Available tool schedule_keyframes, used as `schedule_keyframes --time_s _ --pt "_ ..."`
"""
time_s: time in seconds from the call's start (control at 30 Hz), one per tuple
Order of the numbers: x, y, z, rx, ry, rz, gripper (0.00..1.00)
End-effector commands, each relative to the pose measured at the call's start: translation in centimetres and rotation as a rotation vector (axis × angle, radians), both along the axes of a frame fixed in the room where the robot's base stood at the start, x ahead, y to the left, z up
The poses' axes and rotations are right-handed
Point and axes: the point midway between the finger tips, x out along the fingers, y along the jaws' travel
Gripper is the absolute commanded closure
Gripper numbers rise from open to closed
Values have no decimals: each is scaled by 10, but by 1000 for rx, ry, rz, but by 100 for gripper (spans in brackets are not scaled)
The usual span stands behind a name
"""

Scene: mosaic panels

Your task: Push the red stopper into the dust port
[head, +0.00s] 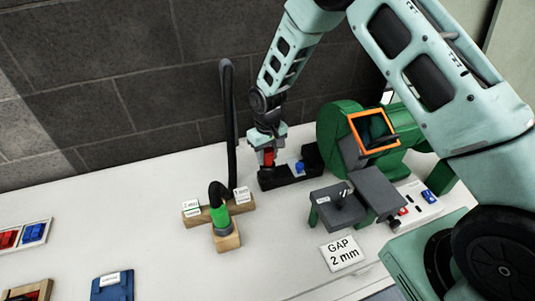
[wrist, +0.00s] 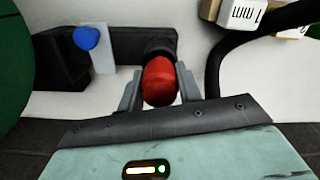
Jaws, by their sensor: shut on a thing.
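The red stopper (head: 268,157) is held between the two fingers of my gripper (head: 268,146), at the left end of a low black fixture (head: 283,178) beside the green machine. In the wrist view the red stopper (wrist: 160,82) fills the gap between the fingers of my gripper (wrist: 160,90). A dark round part (wrist: 159,49), perhaps the dust port, shows just beyond the stopper. It touches or overlaps the stopper in the picture; I cannot tell how far the stopper sits in it. The port's opening is hidden.
The green machine (head: 345,125) with an orange frame (head: 374,131) is close on the right. A black hose (head: 229,120) on a wooden block (head: 227,240) stands left. The front table is mostly clear.

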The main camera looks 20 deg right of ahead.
Motion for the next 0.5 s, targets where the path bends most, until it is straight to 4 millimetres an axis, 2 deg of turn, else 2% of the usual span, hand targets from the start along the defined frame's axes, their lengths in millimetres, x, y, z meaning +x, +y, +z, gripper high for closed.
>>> schedule_keyframes --time_s 0.5 --pt "0 0 -13 0 0 0 87"
